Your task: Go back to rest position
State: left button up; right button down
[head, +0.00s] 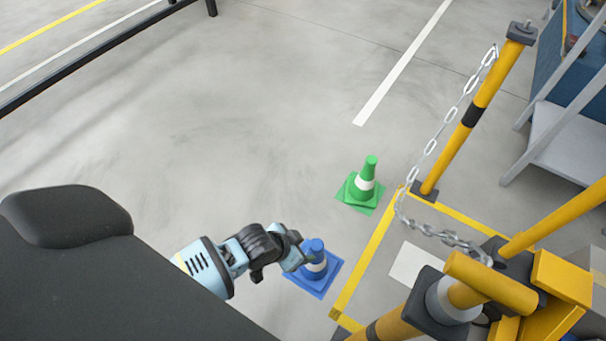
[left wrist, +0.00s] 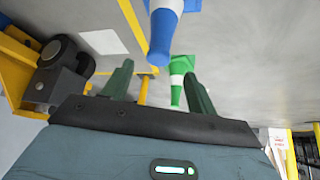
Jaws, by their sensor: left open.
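My left gripper (head: 296,252) reaches in from the left, low in the head view, next to the blue cone (head: 317,262). In the left wrist view my two fingers (left wrist: 157,82) stand apart with nothing held between them. The blue cone (left wrist: 163,35) shows there beyond the fingers, its tip toward the gap; I cannot tell whether it touches. The green cone (head: 364,184) with a white band stands upright farther back, on a green base. It also shows in the left wrist view (left wrist: 179,76), behind the right finger's side. My right gripper is not in view.
A yellow post (head: 484,95) carries a grey chain (head: 443,136) down to yellow posts at the lower right. Yellow floor lines (head: 372,245) frame a white patch (head: 414,265). A grey rack (head: 560,135) stands at the right. The floor at left and middle is clear.

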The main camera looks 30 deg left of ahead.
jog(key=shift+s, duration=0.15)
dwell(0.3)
pick_arm(q)
jog(key=s+d+r+n+p, duration=0.1)
jog(key=s+r+n+p, duration=0.1)
jog(key=s+r+p, duration=2.1)
jog(key=s+a+r+t+p, duration=0.1)
jog(key=s+r+p, duration=0.2)
jog(key=r+p, duration=0.4)
jog(key=s+a+r+t+p, duration=0.1)
jog(key=s+a+r+p, duration=0.1)
jog(key=s+r+p, duration=0.2)
notch_tip(320, 180, up, 8)
jog(key=p, duration=0.3)
jog(key=shift+s+n+t+y, duration=0.15)
jog(key=shift+n+t+y, duration=0.25)
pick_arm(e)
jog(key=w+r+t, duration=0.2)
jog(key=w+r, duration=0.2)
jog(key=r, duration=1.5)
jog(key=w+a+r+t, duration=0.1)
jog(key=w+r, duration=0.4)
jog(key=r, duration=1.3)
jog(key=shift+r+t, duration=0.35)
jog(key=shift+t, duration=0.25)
pick_arm(q)
jog(key=shift+a, duration=0.1)
